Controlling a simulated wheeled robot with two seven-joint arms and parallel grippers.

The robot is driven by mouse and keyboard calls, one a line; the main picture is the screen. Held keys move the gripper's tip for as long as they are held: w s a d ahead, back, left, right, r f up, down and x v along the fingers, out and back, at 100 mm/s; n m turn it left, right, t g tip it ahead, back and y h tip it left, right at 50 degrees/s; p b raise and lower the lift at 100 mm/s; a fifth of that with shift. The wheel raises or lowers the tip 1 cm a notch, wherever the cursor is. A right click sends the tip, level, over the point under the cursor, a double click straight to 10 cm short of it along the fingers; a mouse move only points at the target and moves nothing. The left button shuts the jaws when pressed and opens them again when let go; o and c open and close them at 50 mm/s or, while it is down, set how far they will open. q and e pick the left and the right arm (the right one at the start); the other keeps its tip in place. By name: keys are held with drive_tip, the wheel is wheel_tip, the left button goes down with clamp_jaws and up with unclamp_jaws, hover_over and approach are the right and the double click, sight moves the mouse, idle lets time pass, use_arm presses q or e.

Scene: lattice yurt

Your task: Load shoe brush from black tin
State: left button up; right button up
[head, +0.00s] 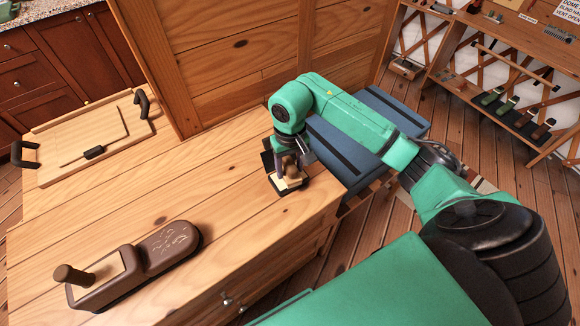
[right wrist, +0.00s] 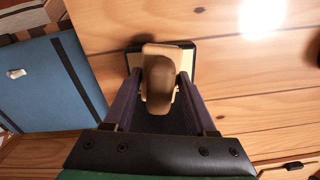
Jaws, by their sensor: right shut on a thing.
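My right gripper (head: 285,172) is shut on the shoe brush (head: 291,169), a small wooden piece with a brown rounded grip. In the right wrist view the brush (right wrist: 160,80) sits between the two fingers of the right gripper (right wrist: 158,90). The black tin (head: 291,189), a small dark square with a pale inside, stands near the right edge of the wooden counter. The brush is upright over the tin; whether it touches the inside cannot be told. In the right wrist view the tin (right wrist: 190,48) shows behind the brush, mostly hidden. My left gripper is not in view.
A brown shoe-shaped stand (head: 135,265) with a wooden peg lies on the counter at the front left. A wooden tray (head: 75,165) with dark handles is at the back left. A blue case (head: 375,115) stands beyond the counter's right edge. The counter's middle is clear.

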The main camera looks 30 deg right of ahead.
drive_tip(key=shift+s+f, duration=0.1)
drive_tip(key=shift+f, duration=0.05)
idle(0.3)
drive_tip(key=shift+r+p, duration=1.85)
drive_tip(key=shift+r, duration=1.75)
